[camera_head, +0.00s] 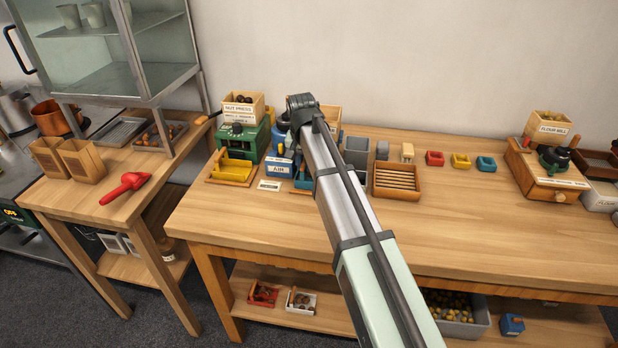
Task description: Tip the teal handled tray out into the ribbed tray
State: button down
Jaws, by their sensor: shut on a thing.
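A teal piece (303,184), which looks like part of the teal handled tray, shows at the left edge of my arm. The rest of it is hidden behind the arm. The ribbed tray (397,181) is a wooden tray with pale slats, on the table just right of my arm. No load is visible on its slats. My arm crosses the middle of the view and its far joint stands over the back of the table. My gripper is hidden behind the arm, so its hold cannot be seen.
A green press (243,138) with a yellow tray (234,168) stands left of my arm, beside a blue AIR box (279,167). Small red (435,158), yellow (460,160) and teal cups (486,163) stand to the right. The table's front is clear.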

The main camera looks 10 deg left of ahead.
jog(key=shift+r, duration=2.35)
jog(key=shift+s+d+f, duration=0.1)
jog(key=shift+s+d, duration=0.1)
jog(key=shift+s, duration=0.15)
jog(key=s+d+r+m, duration=0.1)
jog(key=s+d+r, duration=0.1)
jog(key=d, duration=1.1)
jog(key=s+d+r+m, duration=0.2)
jog(key=d, duration=1.2)
jog(key=w+a+f+m, duration=0.15)
jog(key=w+m, duration=0.35)
jog(key=w, duration=0.6)
jog(key=s+d+r+m+t+y, duration=0.1)
jog(key=s+d+t+y, duration=0.4)
jog(key=t, duration=0.1)
jog(key=shift+r+y, duration=0.4)
